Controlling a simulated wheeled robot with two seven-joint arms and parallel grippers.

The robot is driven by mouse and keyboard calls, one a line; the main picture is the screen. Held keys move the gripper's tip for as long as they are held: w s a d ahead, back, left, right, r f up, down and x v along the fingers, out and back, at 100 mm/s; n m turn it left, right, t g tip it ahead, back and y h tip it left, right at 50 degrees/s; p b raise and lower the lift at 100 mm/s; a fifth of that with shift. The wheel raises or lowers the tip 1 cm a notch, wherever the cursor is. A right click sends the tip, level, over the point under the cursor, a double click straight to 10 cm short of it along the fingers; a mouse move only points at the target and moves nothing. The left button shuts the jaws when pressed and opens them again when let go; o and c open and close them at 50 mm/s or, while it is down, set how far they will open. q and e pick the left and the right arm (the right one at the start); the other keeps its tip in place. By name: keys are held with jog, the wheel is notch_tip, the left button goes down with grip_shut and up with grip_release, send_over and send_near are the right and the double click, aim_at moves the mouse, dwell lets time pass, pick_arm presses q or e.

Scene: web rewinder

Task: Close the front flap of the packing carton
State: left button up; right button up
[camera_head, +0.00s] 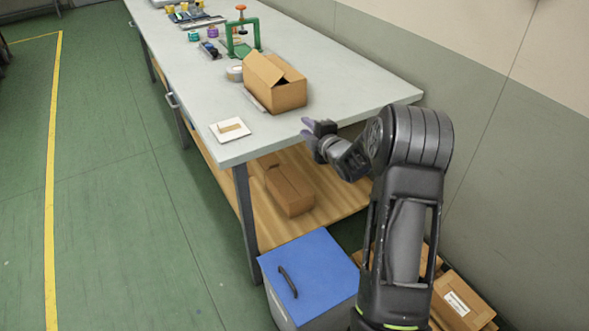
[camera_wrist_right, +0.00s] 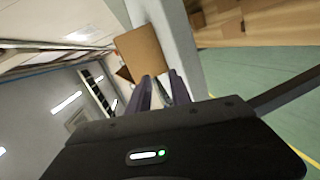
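The brown packing carton (camera_head: 283,97) stands on the grey workbench, with a flap (camera_head: 262,70) standing up at a slant on its left side. Another flap piece shows at its top; I cannot tell which flap is the front one. In the right wrist view, one plain face of the carton (camera_wrist_right: 138,50) shows beyond the fingers, with a dark gap beside it. My right gripper (camera_head: 308,131) is at the bench's near edge, apart from the carton, to its lower right. Its two fingers (camera_wrist_right: 161,82) are apart with nothing visibly held. My left gripper is not in view.
A white plate with a tan piece (camera_head: 231,129) lies near the bench corner. A tape roll (camera_head: 235,73) and green press (camera_head: 241,45) stand behind the carton. A blue-lidded bin (camera_head: 310,270) and cartons (camera_head: 460,303) stand below. Bare bench top (camera_head: 345,88) lies right of the carton.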

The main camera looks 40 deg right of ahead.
jog(key=s+a+f+m+g+y, duration=0.1)
jog(key=s+a+f+m+g, duration=0.1)
jog(key=a+f+m, duration=0.4)
jog(key=shift+a+f+g, duration=0.3)
jog(key=shift+a+f, duration=0.05)
jog(key=shift+f, duration=1.85)
